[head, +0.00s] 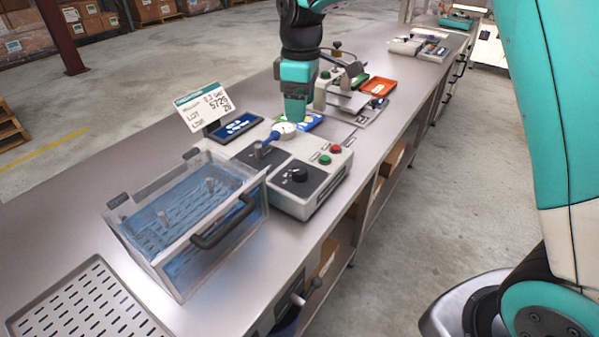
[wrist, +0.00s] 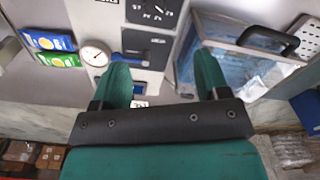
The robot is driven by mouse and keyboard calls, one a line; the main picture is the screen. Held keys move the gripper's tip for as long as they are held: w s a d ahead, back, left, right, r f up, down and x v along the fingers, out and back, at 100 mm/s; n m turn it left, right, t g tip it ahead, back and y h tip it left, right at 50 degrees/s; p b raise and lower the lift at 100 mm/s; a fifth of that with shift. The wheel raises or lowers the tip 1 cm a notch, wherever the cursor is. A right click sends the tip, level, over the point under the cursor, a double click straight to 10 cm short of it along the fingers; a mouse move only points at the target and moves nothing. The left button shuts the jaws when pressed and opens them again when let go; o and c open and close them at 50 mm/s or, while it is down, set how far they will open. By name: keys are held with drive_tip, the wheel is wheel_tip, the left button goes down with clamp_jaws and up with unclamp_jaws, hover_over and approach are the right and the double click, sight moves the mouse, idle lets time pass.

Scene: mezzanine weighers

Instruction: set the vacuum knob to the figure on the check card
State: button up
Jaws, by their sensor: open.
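The check card (head: 205,107) stands tilted behind the control box in the head view. Its top line seems to begin "Vacuum", but its figure is too small to read surely; lower lines show LOT and a number. The black vacuum knob (head: 298,174) is on the front panel of the grey control box (head: 318,192). In the wrist view its numbered dial (wrist: 154,12) is cut by the top edge, so the setting cannot be read. My gripper (head: 295,112) is open and empty above the back of the box, apart from the knob; its spread fingers (wrist: 163,78) show in the wrist view.
A clear water tank (head: 172,240) with a black handle stands left of the box. A round gauge (head: 284,130), blue lever (head: 262,148), red button (head: 335,149) and green button (head: 324,160) are near the knob. A perforated tray (head: 75,305) lies at front left.

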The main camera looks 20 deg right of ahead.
drive_tip(key=p, duration=0.3)
approach(300, 169)
wheel_tip(300, 169, down, 10)
drive_tip(key=shift+a+r, duration=0.1)
drive_tip(key=shift+a, duration=0.05)
drive_tip(key=shift+c, duration=0.5)
drive_tip(key=c, duration=0.8)
